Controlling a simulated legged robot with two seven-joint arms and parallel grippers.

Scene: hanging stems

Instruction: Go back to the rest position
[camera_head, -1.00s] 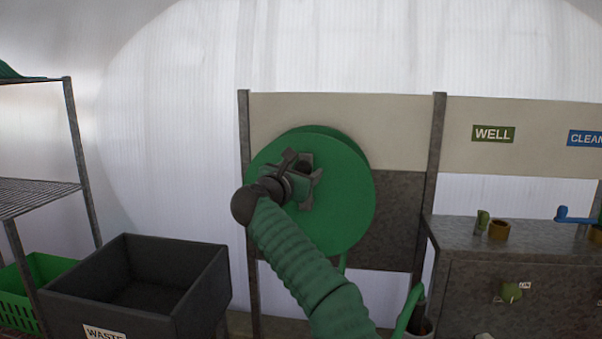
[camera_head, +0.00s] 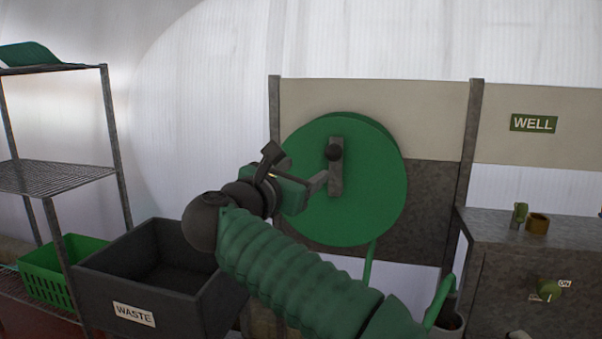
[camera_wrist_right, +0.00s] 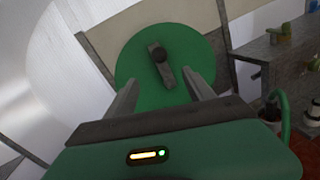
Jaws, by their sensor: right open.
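My right gripper (camera_head: 322,182) is in front of the green hose reel, left of the reel's crank. It is open and empty. In the right wrist view its two fingers (camera_wrist_right: 164,92) stand apart, with the reel (camera_wrist_right: 190,85) and its crank beyond them. The green reel (camera_head: 370,205) is mounted on a panel between grey posts. My left gripper is not in view.
A dark bin labelled WASTE (camera_head: 135,315) stands below and left of my right arm. A wire shelf (camera_head: 55,178) and a green crate (camera_head: 45,283) are farther left. A grey cabinet (camera_head: 510,270) under a WELL sign (camera_head: 533,123) stands at right.

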